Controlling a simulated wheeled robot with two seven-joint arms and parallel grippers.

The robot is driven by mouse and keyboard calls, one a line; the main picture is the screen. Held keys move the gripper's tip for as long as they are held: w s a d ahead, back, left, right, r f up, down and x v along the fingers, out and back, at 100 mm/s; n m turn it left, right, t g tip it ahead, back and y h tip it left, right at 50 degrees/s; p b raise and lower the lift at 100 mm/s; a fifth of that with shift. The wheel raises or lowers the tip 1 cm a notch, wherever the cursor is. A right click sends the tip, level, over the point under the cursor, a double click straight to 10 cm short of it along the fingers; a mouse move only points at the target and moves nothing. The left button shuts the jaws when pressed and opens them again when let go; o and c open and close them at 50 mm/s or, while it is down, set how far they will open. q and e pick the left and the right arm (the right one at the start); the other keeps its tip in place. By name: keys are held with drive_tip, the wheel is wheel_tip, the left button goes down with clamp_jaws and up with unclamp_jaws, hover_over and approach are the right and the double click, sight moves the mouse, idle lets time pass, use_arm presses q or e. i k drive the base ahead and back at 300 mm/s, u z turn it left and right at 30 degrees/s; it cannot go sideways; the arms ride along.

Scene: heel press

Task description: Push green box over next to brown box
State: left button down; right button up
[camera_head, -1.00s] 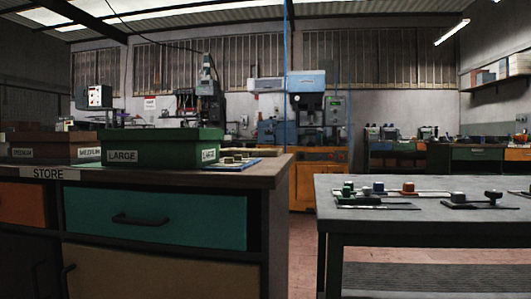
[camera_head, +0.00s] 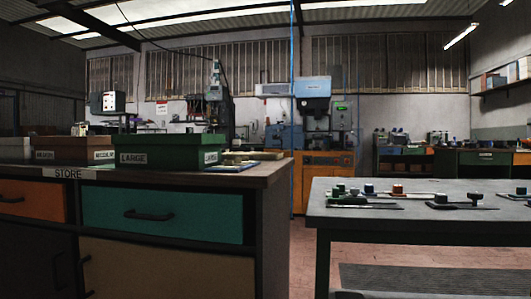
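The green box (camera_head: 172,150), labelled LARGE, sits on top of the store cabinet (camera_head: 270,172) at the left, near the cabinet top's right part. The brown box (camera_head: 72,147), labelled MEDIUM, stands to its left on the same top. From this angle I cannot tell whether the two boxes touch or how wide any gap is. Neither of my grippers shows clearly in the view.
Another box (camera_head: 14,149) stands at the far left of the cabinet top. A blue mat with small parts (camera_head: 237,160) lies right of the green box. A grey table (camera_head: 450,224) with small parts stands at the right, with open floor (camera_head: 299,245) between.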

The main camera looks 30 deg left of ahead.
sight(189, 157)
drive_tip(key=u, duration=0.15)
drive_tip(key=i, duration=1.15)
drive_tip(key=u, duration=0.75)
